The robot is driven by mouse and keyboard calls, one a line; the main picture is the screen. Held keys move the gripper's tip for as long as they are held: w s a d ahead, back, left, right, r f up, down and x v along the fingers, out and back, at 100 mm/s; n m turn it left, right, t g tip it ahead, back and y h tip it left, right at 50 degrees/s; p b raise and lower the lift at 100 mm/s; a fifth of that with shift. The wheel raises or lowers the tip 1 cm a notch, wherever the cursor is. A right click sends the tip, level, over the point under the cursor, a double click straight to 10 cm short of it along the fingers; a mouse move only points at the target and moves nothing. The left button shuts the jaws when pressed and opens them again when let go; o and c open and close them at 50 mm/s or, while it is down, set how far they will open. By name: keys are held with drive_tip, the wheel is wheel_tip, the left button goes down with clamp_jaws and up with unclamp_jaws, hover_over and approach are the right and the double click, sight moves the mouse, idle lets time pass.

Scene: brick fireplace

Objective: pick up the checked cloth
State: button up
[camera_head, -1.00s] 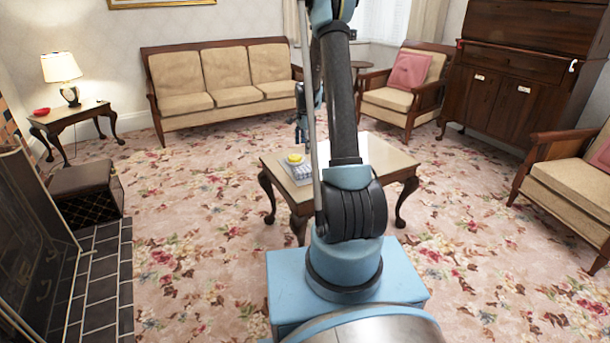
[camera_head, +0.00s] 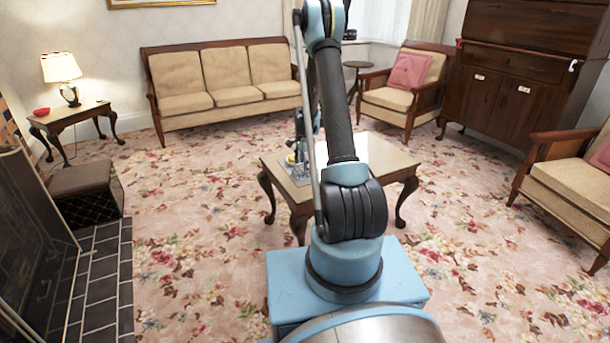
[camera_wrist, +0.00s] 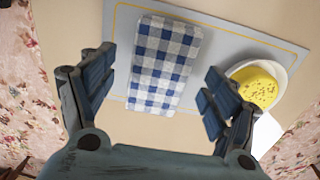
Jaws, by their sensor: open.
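The blue-and-white checked cloth (camera_wrist: 164,62) lies folded on a grey mat (camera_wrist: 219,51) with a thin yellow border line. In the wrist view it sits between the two fingers of my gripper (camera_wrist: 159,82). The gripper is open and empty, with one finger on each side of the cloth's lower half in the picture. I cannot tell how high the fingers are above it. In the head view my gripper (camera_head: 300,150) is over the left part of the coffee table (camera_head: 375,160) and mostly hides the cloth.
A white dish (camera_wrist: 281,73) with a speckled yellow item (camera_wrist: 256,88) sits beside the cloth, close to the right finger. The table's right half is clear. A sofa (camera_head: 225,78), an armchair (camera_head: 403,85) and a footstool (camera_head: 85,190) stand around on the floral carpet.

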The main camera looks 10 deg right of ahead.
drive_tip(key=shift+w+f, duration=0.1)
drive_tip(key=shift+f, duration=1.45)
drive_tip(key=shift+c, duration=0.6)
drive_tip(key=c, duration=1)
drive_tip(key=shift+r, duration=0.15)
wheel_tip(320, 180, up, 10)
drive_tip(key=shift+f, duration=0.1)
drive_tip(key=shift+o, duration=0.6)
drive_tip(key=shift+c, duration=0.2)
